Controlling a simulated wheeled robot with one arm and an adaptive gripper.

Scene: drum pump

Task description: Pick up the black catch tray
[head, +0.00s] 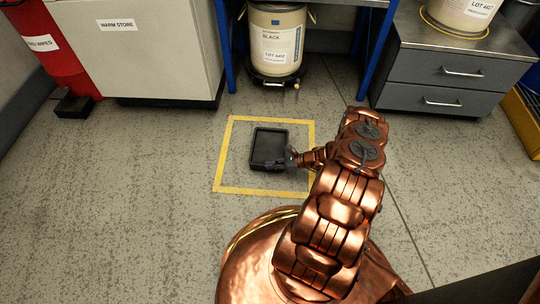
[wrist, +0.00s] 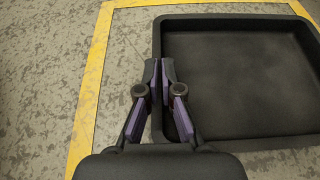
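The black catch tray (head: 268,147) is a shallow, open, rectangular tray inside the yellow floor square. It looks empty and level; I cannot tell whether it rests on the floor. It fills the right of the wrist view (wrist: 238,75), where its near right corner is cut off. My gripper (head: 289,158) is at the tray's right side in the head view. In the wrist view my gripper (wrist: 160,72) has its fingertips close together, one on each side of the tray's left wall, and looks shut on that wall.
Yellow tape (head: 222,155) marks the square on the grey floor. Behind stand a warm store cabinet (head: 140,50), a drum (head: 276,40) on a dolly under a blue-legged bench, and a grey drawer unit (head: 450,75). The floor left of the square is clear.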

